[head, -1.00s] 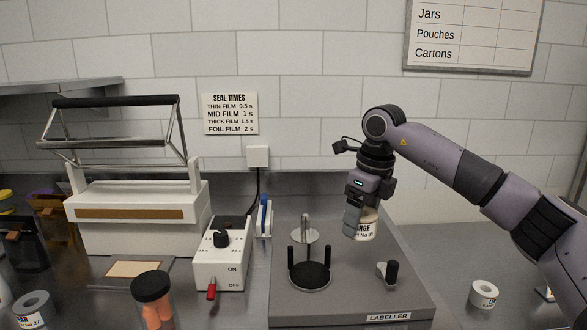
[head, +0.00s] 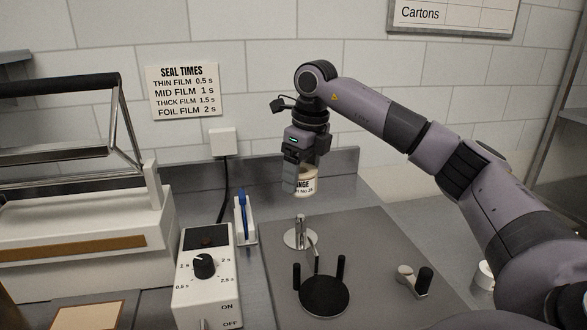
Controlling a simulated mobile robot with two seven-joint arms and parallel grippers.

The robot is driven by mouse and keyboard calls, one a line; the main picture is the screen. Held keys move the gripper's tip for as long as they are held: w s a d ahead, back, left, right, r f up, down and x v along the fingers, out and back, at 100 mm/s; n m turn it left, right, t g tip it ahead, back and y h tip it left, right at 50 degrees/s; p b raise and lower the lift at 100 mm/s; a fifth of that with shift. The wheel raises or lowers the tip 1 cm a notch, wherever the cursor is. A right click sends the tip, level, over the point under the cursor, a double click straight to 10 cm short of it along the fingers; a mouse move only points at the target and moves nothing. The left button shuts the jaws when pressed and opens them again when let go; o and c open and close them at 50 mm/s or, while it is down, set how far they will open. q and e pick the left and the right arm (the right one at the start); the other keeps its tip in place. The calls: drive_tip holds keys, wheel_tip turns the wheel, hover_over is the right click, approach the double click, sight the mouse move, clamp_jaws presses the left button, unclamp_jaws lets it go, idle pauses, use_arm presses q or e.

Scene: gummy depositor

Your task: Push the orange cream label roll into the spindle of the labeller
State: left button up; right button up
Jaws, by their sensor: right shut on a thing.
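The orange cream label roll (head: 306,186) is a pale roll with dark print, part of which reads "ANGE". My right gripper (head: 296,172) is shut on it and holds it up near the back edge of the labeller (head: 375,250). The fingers cover the roll's left side. The labeller is a grey plate with a round metal disc and a thin upright post, which looks like the spindle (head: 300,234). In the picture the roll is above the spindle and apart from it. My left gripper is not in view.
On the labeller stand a black disc with posts (head: 324,297) and a dark-knobbed lever (head: 424,281). Left are a control box (head: 207,280), a blue pen in a holder (head: 243,215) and a sealer (head: 80,215). Another roll (head: 485,274) is partly hidden behind my right arm.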

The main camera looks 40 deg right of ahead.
drive_tip(key=shift+s, duration=0.1)
wheel_tip(320, 180, down, 5)
drive_tip(key=shift+b, duration=1.05)
drive_tip(key=shift+f, duration=0.6)
drive_tip(key=shift+f+b, duration=0.15)
drive_tip(key=shift+b, duration=0.15)
